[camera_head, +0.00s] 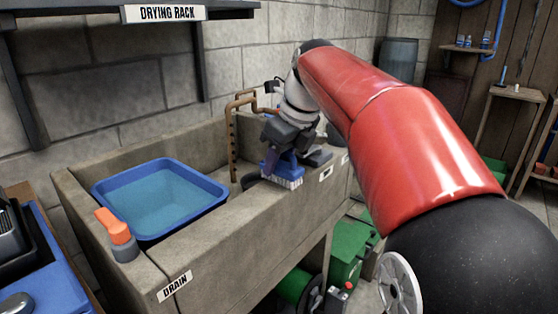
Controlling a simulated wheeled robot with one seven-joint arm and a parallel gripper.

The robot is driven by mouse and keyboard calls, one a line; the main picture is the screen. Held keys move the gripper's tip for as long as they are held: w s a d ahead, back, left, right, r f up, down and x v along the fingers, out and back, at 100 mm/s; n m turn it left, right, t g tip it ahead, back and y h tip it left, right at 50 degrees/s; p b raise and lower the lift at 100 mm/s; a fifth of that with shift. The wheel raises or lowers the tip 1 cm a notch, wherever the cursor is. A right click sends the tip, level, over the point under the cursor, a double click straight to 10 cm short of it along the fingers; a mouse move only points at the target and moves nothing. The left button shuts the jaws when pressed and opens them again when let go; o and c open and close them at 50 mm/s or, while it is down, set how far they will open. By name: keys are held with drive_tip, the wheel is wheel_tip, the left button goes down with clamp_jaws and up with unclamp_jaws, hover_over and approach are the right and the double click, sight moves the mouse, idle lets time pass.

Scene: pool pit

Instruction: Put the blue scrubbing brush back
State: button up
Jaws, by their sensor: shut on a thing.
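The blue scrubbing brush (284,173) has a blue body and pale bristles that point down. My gripper (278,157) is shut on the brush from above, at the right-hand part of the concrete sink (225,243). The brush is at the front rim of the sink; I cannot tell whether its bristles touch the rim. My fingertips are small and partly hidden by the brush and the wrist. My red arm reaches in from the right and hides part of the view behind it.
A blue tub of water (160,229) sits in the sink's left basin. An orange-handled tool (117,228) rests on the left rim. Copper pipes (232,135) rise behind the gripper. A "DRYING RACK" shelf (163,14) hangs above. The front rim by the "DRAIN" label (175,286) is clear.

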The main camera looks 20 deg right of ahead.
sight(297, 171)
drive_tip(key=o, duration=0.6)
drive_tip(key=shift+f, duration=0.15)
drive_tip(key=o, duration=0.4)
drive_tip(key=shift+o, duration=0.2)
drive_tip(key=p+v, duration=0.2)
drive_tip(key=v, duration=1)
drive_tip(key=shift+p, duration=0.4)
drive_tip(key=shift+s, duration=0.1)
